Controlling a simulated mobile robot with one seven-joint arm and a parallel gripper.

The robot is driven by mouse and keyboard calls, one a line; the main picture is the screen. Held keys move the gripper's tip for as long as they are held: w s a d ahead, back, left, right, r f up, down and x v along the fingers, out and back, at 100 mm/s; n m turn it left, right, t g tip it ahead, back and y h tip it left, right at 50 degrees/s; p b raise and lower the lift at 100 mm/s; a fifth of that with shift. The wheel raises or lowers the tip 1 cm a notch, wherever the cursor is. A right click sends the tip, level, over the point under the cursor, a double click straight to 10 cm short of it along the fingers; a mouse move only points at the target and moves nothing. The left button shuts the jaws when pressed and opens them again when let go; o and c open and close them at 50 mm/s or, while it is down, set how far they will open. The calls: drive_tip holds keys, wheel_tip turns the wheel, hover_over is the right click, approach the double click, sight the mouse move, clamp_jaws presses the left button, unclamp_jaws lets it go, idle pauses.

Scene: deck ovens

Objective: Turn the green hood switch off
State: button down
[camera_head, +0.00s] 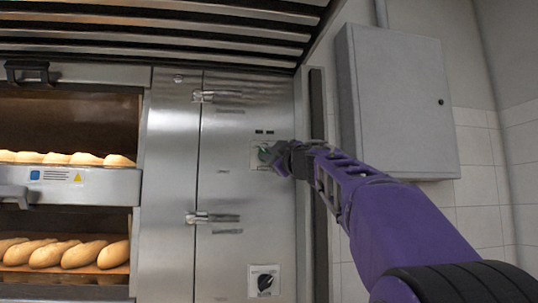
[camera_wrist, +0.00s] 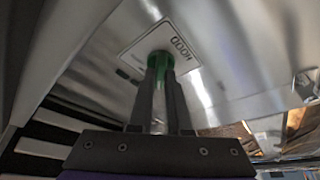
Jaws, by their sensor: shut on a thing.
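The green hood switch (camera_head: 264,154) is a rotary knob on a pale plate on the steel oven panel, right of centre in the head view. In the wrist view the green knob (camera_wrist: 158,60) sits at the fingertips, on a white plate (camera_wrist: 161,43) lettered "HOOD". My gripper (camera_head: 281,158) reaches it from the right, and its two dark fingers are shut on the knob. In the wrist view the gripper (camera_wrist: 161,70) hides much of the knob, so I cannot tell its exact setting.
A black rotary switch (camera_head: 265,282) is lower on the same panel. Oven decks with loaves (camera_head: 62,254) are at the left. A grey wall cabinet (camera_head: 400,105) stands right, close above my arm. The slatted hood (camera_head: 165,30) is overhead.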

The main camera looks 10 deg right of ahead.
drive_tip(key=c, duration=0.9)
unclamp_jaws()
drive_tip(key=shift+o, duration=0.2)
